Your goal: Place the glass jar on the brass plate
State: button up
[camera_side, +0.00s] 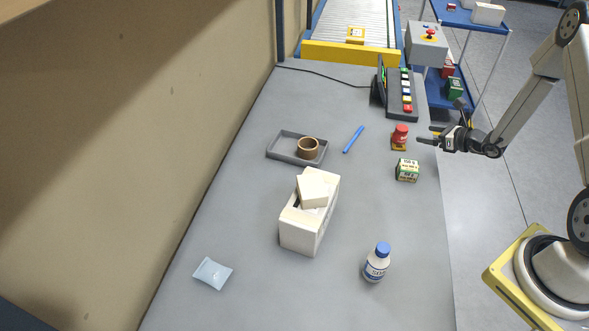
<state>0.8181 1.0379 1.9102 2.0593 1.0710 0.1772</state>
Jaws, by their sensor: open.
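A small red jar-like container (401,132) stands upright near the right edge of the grey table. A small yellow-brass patch (398,148) shows at its foot; I cannot tell for sure whether this is a plate under it or part of the container. I cannot tell whether the red container is glass. No other clear glass jar shows. My gripper (432,135) is open, just right of the red container, with its fingers pointing left towards it. A gap shows between the fingertips and the container, and nothing is between the fingers.
A green-and-cream box (407,170) stands close in front. A blue pen (354,139), a grey tray (277,151) with a brown tape roll (308,148), a white box (300,238), a blue-capped bottle (376,266) and a pale-blue packet (212,273) are spread around. A button panel (402,108) stands behind.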

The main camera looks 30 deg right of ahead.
jog(key=a+r+n+g+y, duration=0.1)
jog(key=a, duration=0.1)
jog(key=a+r+n+g+y, duration=0.1)
jog(key=a+n, duration=0.1)
jog(key=a, duration=0.1)
jog(key=a+n+g+y, duration=0.1)
jog(key=a+n, duration=0.1)
jog(key=a, duration=0.1)
jog(key=shift+a+r, duration=0.2)
jog(key=shift+r, duration=0.2)
jog(key=s+a+r+n+g+h, duration=0.2)
jog(key=s+a+r+n, duration=0.3)
jog(key=n, duration=0.9)
jog(key=s+a+r+n+g+h, duration=0.3)
jog(key=s+a+r+n+g, duration=0.2)
jog(key=s+a+n, duration=0.4)
jog(key=a+r+n, duration=0.1)
jog(key=a+n, duration=0.1)
jog(key=n, duration=0.3)
jog(key=shift+a+n+g, duration=0.25)
jog(key=shift+n+g, duration=0.05)
jog(key=shift+n, duration=0.1)
